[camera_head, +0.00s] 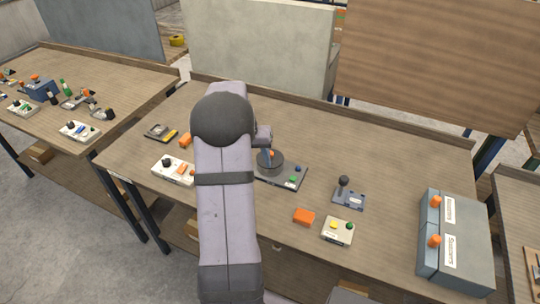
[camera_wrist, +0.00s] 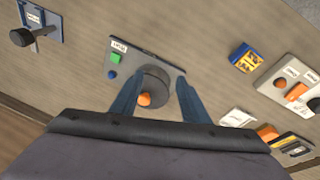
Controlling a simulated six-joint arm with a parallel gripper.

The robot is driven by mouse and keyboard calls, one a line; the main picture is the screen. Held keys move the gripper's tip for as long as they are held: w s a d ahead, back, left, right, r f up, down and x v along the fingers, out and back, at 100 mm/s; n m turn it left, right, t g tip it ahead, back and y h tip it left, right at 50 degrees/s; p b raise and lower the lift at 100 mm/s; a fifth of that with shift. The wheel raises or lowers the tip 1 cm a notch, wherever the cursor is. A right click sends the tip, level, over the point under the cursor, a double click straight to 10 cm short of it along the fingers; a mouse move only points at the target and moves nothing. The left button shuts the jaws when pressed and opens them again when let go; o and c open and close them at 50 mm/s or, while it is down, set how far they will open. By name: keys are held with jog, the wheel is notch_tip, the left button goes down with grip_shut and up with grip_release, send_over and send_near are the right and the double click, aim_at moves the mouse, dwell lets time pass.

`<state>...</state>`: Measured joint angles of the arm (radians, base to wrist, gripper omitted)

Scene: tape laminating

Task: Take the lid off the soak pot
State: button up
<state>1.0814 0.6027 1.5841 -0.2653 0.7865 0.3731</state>
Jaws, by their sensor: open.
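The soak pot (camera_head: 272,163) appears to be the dark round vessel on a grey base plate (camera_head: 291,178) with a green and a blue button. Its round dark top, which I take as the lid (camera_wrist: 154,80), carries an orange knob (camera_wrist: 145,99). My gripper (camera_wrist: 160,78) is open. In the wrist view its two blue fingers show on either side of the lid, with the knob between them. I cannot tell whether they touch it or how high above it they are. In the head view my gripper (camera_head: 267,150) is over the pot, and my arm hides part of the plate.
A white box with orange knobs (camera_head: 174,170) stands left of my arm. An orange block (camera_head: 304,216), a small box with yellow and green knobs (camera_head: 337,231) and a lever unit (camera_head: 348,192) stand right. A grey case (camera_head: 455,245) is farther right. The bench behind the pot is clear.

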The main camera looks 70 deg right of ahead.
aim_at(263, 163)
jog(key=w+d+r+m+h, duration=0.1)
jog(key=d+r+m+h, duration=0.15)
jog(key=d+r, duration=0.25)
jog(key=shift+s+d+f+m+y+p, duration=0.15)
jog(key=shift+s+d+f+m+p, duration=0.2)
jog(key=shift+f+m+p, duration=0.55)
jog(key=shift+s+d+f+m+y+p, duration=0.2)
jog(key=shift+d+f+m+p, duration=0.15)
jog(key=shift+f, duration=1)
jog(key=shift+s+d+f+m+y+p, duration=0.1)
jog(key=shift+s+d+f+m+p, duration=0.2)
jog(key=shift+f+m+p, duration=0.6)
jog(key=shift+f, duration=0.2)
grip_shut()
